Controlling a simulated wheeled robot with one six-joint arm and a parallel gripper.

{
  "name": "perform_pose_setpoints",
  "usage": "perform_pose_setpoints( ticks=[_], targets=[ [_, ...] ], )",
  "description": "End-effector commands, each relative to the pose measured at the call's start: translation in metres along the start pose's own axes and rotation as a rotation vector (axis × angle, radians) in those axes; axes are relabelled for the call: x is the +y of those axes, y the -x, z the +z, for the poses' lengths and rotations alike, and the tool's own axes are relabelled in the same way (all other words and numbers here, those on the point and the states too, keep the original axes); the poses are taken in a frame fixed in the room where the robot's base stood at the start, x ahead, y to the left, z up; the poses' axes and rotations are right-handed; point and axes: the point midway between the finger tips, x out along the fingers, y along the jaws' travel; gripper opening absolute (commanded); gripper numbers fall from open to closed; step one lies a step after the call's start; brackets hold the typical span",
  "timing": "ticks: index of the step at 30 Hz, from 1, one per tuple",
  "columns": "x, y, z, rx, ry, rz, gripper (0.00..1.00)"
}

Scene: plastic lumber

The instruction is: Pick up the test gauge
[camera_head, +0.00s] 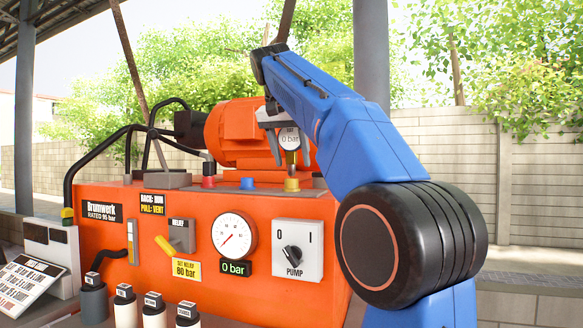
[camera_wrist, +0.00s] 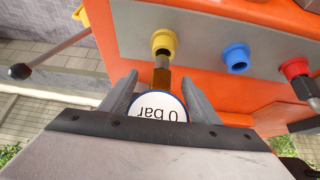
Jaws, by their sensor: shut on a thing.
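The test gauge is a small round white dial reading "0 bar" with a brass stem below it; it shows in the head view (camera_head: 290,140) and in the wrist view (camera_wrist: 160,109). My gripper (camera_head: 290,151) points down over the orange machine and is shut on the gauge, one finger on each side of the dial. In the wrist view, my grey fingers (camera_wrist: 159,88) flank the dial. The stem points at the yellow port (camera_head: 291,184), also seen in the wrist view (camera_wrist: 163,41). I cannot tell for certain whether the stem is seated in it.
A blue port (camera_head: 248,183) and a red port (camera_head: 208,181) with a hose fitting stand left of the yellow one. The orange front holds a relief lever (camera_head: 170,245), a large dial (camera_head: 233,237) and a pump switch (camera_head: 297,250). Labelled bottles (camera_head: 125,305) stand in front.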

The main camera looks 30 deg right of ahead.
Motion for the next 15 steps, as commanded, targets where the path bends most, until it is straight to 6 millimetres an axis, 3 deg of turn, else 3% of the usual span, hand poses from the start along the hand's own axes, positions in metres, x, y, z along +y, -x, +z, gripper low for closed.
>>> perform_pose_setpoints(
  ticks=[7,15],
  targets=[
    [-0.001,0.03,-0.021,0.002,-0.002,-0.002,0.27],
    [-0.001,0.048,-0.032,0.0,-0.001,-0.001,0.27]
  ],
)
